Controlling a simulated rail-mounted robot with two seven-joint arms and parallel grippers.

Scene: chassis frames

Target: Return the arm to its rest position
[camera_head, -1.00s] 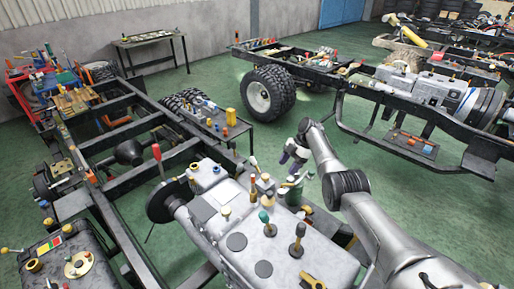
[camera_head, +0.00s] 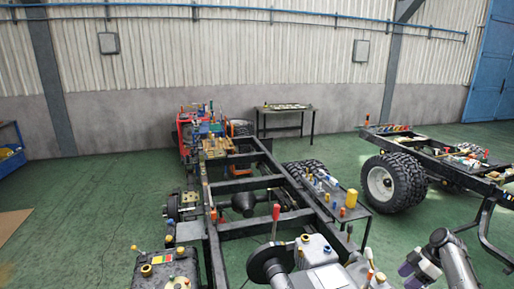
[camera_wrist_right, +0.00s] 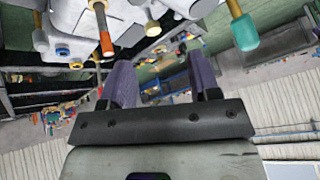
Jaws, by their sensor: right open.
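My right arm (camera_head: 456,262) reaches in at the lower right of the head view. Its gripper (camera_head: 418,268) has purple fingers and hangs beside the near engine block, at the picture's lower edge. In the right wrist view the gripper (camera_wrist_right: 162,82) is open, with a clear gap between its two purple fingers and nothing held. My left gripper is out of view.
The near chassis frame (camera_head: 250,184) runs away from me, with the engine block (camera_head: 318,276) at its close end. A small side table (camera_head: 350,212) stands beside it. A second chassis with a large wheel (camera_head: 395,185) is at right. Green floor (camera_head: 90,215) is open at left.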

